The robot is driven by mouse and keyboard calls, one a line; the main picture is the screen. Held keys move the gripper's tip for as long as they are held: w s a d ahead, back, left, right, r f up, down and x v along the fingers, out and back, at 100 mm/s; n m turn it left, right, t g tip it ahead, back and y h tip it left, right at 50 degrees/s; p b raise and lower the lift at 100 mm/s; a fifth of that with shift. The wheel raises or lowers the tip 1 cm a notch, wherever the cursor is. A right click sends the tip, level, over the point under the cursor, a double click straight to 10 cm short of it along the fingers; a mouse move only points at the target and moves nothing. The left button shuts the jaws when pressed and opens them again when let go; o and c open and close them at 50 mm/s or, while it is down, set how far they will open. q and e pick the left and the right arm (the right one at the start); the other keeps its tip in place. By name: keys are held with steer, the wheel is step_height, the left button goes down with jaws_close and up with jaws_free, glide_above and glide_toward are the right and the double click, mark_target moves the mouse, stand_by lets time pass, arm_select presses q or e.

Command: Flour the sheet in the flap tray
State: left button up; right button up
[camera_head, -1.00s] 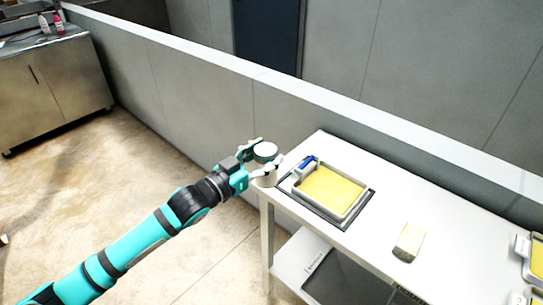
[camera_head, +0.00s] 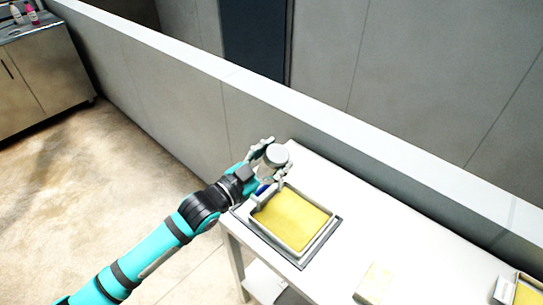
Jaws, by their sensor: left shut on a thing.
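My left gripper (camera_head: 266,166) is shut on a small pale cylindrical shaker (camera_head: 276,156). It holds the shaker above the back left corner of the flap tray. The tray (camera_head: 301,244) is a light grey, shallow tray with a yellow sheet (camera_head: 291,218) lying flat in it. A blue part at the tray's left back corner is mostly hidden behind the gripper. I cannot see whether any flour lies on the sheet. My right gripper is not in view.
The tray sits on a dark mat (camera_head: 316,258) on a white table (camera_head: 357,224). A pale block (camera_head: 373,283) lies to the front right. Another tray with yellow content (camera_head: 527,293) is at the right edge. A low grey wall (camera_head: 190,115) runs behind the table.

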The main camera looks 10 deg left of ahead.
arm_select(q)
steer(key=f+m+b, duration=0.2)
steer(key=m, duration=0.1)
steer(key=d+f+m+b, duration=0.1)
steer(key=f+m+b, duration=0.1)
steer(key=m+b, duration=0.1)
steer(key=shift+s+f+m, duration=0.1)
steer(key=shift+f+m, duration=0.15)
steer(key=shift+m, duration=0.05)
steer(key=f+m, duration=0.1)
steer(key=m, duration=0.2)
steer(key=s+d+f+m+b, duration=0.1)
steer(key=f+m, duration=0.1)
steer(key=d+f+m+y, duration=0.1)
steer(key=m, duration=0.2)
steer(key=shift+s+f+m, duration=0.2)
steer(key=shift+s+m, duration=0.1)
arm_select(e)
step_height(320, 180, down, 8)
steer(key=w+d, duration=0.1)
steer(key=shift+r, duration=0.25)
arm_select(q)
steer(key=shift+d, duration=0.1)
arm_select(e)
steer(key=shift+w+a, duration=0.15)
